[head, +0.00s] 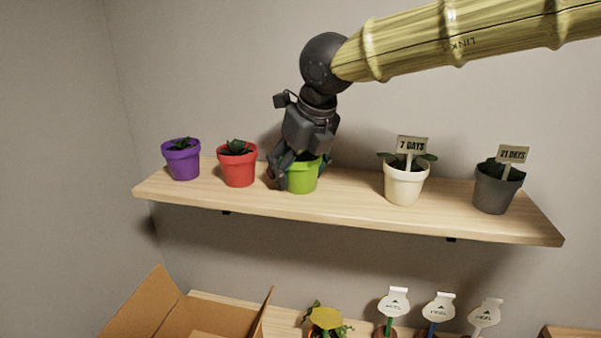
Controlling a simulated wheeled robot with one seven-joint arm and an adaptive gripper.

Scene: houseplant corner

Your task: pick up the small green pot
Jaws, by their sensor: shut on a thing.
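The small green pot (302,178) stands upright on the wooden shelf (345,205), with dark leaves showing at its rim. My gripper (290,168) reaches down over it from above and is shut on it. One finger shows at the pot's left side; the far finger is mostly hidden. The gripper covers much of the plant. I cannot tell whether the pot's base is clear of the shelf.
A red pot (238,168) stands close on the left, with a purple pot (182,162) beyond. A cream pot (404,184) and a dark grey pot (494,192) with signs stand right. Below are an open cardboard box (150,305) and several label stakes (438,308).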

